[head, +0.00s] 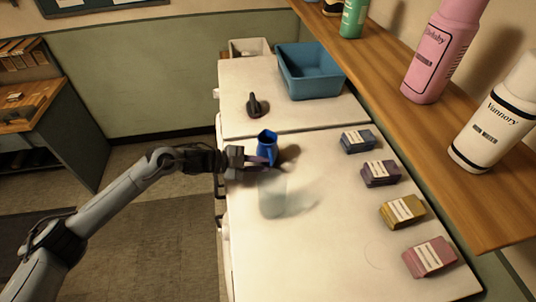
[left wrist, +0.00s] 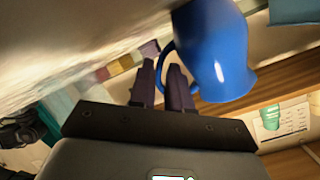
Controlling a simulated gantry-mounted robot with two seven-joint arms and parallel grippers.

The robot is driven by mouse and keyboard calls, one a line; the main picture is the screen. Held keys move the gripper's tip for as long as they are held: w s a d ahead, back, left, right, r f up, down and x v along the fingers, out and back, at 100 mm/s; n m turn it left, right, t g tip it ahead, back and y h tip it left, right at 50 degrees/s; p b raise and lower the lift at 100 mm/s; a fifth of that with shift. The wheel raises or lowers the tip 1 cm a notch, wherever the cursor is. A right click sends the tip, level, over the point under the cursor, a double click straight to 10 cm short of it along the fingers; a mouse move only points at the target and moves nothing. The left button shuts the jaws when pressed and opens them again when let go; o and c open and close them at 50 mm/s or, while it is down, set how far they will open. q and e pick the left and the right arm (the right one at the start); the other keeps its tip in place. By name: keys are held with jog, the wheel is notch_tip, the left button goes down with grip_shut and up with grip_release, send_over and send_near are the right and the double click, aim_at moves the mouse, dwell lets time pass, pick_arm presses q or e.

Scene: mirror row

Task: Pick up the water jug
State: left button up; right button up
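The blue water jug (head: 266,146) stands near the left edge of the pale counter's middle. My left gripper (head: 252,164) is right at it, on its left and near side. In the left wrist view the jug (left wrist: 217,55) is large at the top, its base cut off by the frame. Its handle loop passes at the two dark fingers (left wrist: 162,72) of my left gripper. The fingers stand a small gap apart, with part of the handle in the gap and part hidden behind a finger. Whether they press on it is unclear. My right gripper is not in view.
A translucent container (head: 272,195) stands just in front of the jug. Several small boxes (head: 380,173) line the counter's right side. A blue bin (head: 309,72) and a dark object (head: 256,105) are behind. A wooden shelf (head: 390,105) with bottles overhangs the right.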

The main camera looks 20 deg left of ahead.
pick_arm(q)
jog(key=shift+w+d+f, duration=0.1)
jog(key=shift+w+d, duration=0.15)
jog(key=shift+d, duration=0.15)
grip_shut()
dwell(0.4)
